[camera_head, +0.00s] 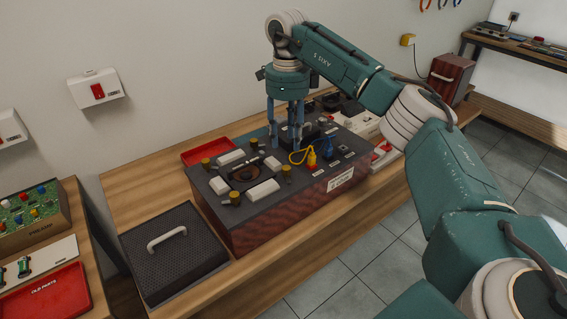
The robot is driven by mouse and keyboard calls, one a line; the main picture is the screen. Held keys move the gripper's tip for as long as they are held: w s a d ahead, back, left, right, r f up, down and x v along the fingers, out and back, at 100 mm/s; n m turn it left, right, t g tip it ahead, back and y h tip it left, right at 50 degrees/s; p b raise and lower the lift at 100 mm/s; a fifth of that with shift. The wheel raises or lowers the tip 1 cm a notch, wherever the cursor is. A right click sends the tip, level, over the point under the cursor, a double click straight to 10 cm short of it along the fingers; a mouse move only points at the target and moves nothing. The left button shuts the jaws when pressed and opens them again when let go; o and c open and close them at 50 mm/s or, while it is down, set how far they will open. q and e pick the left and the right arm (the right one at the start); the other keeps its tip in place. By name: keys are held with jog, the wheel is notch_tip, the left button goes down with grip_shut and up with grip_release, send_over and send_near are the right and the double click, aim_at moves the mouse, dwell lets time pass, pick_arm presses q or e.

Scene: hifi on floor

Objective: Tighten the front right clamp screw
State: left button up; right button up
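The hi-fi unit (215,208), a dark box with reddish wood sides, stands on the wooden bench. On its top, several brass-coloured knobs, which look like the clamp screws, stand around a dark round part (244,173) and white blocks. One knob (286,171) is at the right of this group and another (235,197) at the front; I cannot tell which is the front right one. My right gripper (284,146) points down above the unit's back part, right of the knobs. Its fingers are apart, with nothing clearly held. My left gripper is out of view.
A black mesh cover (172,252) with a handle lies at the front left. A red tray (208,149) sits behind the unit. The bench's front strip is clear.

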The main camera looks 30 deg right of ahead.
aim_at(286, 168)
notch_tip(286, 168, down, 10)
jog(key=shift+f+p, duration=0.1)
jog(key=shift+p, duration=0.8)
jog(key=shift+a, duration=0.1)
grip_shut()
